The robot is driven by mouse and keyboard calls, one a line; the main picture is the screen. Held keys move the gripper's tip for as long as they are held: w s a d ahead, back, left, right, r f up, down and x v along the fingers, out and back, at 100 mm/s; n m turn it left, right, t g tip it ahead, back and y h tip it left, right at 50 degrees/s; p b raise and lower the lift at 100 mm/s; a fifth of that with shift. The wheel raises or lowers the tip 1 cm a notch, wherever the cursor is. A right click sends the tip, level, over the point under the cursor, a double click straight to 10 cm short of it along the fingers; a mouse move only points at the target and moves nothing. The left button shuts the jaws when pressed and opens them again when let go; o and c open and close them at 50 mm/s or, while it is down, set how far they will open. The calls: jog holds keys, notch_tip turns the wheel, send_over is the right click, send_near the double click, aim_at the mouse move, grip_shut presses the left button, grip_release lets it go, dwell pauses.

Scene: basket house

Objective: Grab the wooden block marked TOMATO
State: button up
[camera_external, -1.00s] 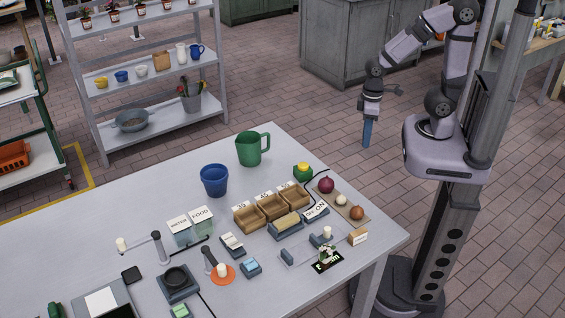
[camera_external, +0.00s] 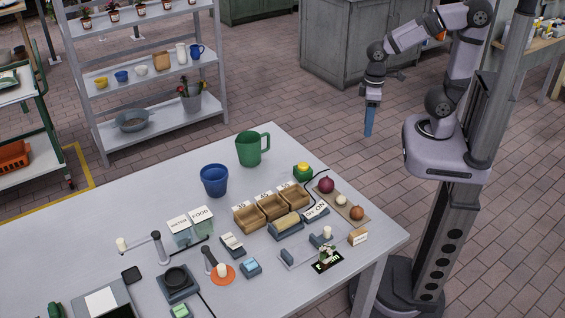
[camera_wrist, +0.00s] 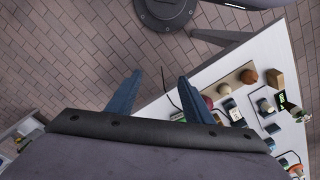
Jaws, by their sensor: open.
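A small wooden block (camera_external: 358,237) with a pale marked face sits near the table's right corner, beside the board of vegetables. Its lettering is too small to read, so I cannot confirm TOMATO. In the wrist view a wooden block (camera_wrist: 275,80) shows on the white table at the right, near the round vegetables. My gripper (camera_external: 369,135) hangs in the air beyond the table's right edge, over the floor and well above it. In the wrist view my gripper (camera_wrist: 160,77) has its two blue fingers spread apart, with nothing between them. It is away from the block.
A board (camera_external: 328,195) holds a red onion (camera_external: 326,185) and other round items. Wooden trays (camera_external: 271,207), a blue pot (camera_external: 214,181) and a green jug (camera_external: 250,149) stand further left. A small plant sign (camera_external: 327,261) is left of the block. The space above the block is clear.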

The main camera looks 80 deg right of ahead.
jog(key=w+a+m+g+y+b, duration=0.2)
jog(key=a+m+g+y, duration=0.15)
jog(key=a, duration=0.65)
jog(key=w+a+f+m+g+y+b, duration=0.1)
jog(key=a+m+g+y+b, duration=0.2)
jog(key=a, duration=0.7)
jog(key=w+a+m+g+y+b, duration=0.15)
jog(key=a+m+y, duration=0.25)
jog(key=a, duration=0.7)
jog(key=p, duration=0.1)
send_near(358, 231)
jog(key=shift+s+a+f+g, duration=0.25)
jog(key=shift+s+a, duration=0.1)
jog(key=shift+a, duration=0.2)
jog(key=shift+s+a+f+g, duration=0.15)
jog(key=shift+s+a+f, duration=0.2)
jog(key=shift+a, duration=0.2)
jog(key=shift+f+n, duration=0.2)
jog(key=shift+n, duration=0.05)
jog(key=shift+p+x, duration=0.75)
jog(key=shift+x, duration=0.7)
jog(key=shift+p+x, duration=0.65)
jog(key=shift+x, duration=1.55)
jog(key=shift+c, duration=0.4)
jog(key=c, duration=0.6)
